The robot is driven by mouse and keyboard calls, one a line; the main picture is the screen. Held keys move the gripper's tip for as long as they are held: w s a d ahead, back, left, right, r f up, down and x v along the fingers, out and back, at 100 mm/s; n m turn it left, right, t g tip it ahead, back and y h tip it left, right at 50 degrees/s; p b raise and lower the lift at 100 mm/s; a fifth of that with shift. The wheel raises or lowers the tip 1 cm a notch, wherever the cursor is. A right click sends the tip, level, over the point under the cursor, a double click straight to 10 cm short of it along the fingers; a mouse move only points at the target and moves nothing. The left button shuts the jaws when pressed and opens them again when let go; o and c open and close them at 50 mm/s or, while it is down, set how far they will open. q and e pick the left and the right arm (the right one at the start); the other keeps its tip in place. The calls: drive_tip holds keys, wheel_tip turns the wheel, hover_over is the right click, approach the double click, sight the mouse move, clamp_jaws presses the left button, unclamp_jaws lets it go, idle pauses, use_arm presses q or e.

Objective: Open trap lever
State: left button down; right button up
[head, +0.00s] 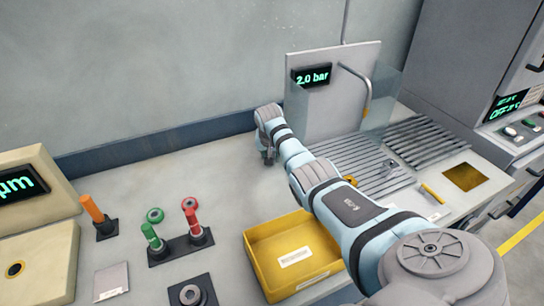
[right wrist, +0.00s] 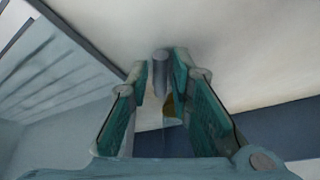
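My right gripper (head: 267,156) is at the far side of the bench, left of the clear-shielded panel. In the right wrist view, the two green-padded fingers (right wrist: 160,80) stand apart on either side of a small grey cylinder (right wrist: 160,63). Slim gaps show beside the cylinder, so the fingers do not look closed on it. A small yellow part (right wrist: 168,106) shows below it between the fingers. I cannot tell for sure that this is the trap lever; in the head view that spot is hidden by my gripper. My left gripper is not in view.
A yellow tray (head: 262,270) stands at the front middle. Red and green handled levers (head: 192,222) and an orange one (head: 93,210) stand at left. A display panel (head: 345,110), slatted racks (head: 355,165) and a yellow handle (head: 431,193) are at right. The bench behind the levers is clear.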

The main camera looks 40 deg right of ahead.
clamp_jaws()
drive_tip(key=n+p, duration=0.1)
drive_tip(key=p, duration=0.1)
drive_tip(key=s+d+n+y+p, duration=0.1)
drive_tip(key=n+p, duration=0.1)
drive_tip(key=shift+r+t, duration=0.35)
drive_tip(key=shift+t, duration=0.05)
drive_tip(key=shift+d+f+n, duration=0.3)
drive_tip(key=shift+n, duration=0.5)
drive_tip(key=shift+o, duration=2.4)
unclamp_jaws()
drive_tip(key=v, duration=1.2)
drive_tip(key=shift+s, duration=0.15)
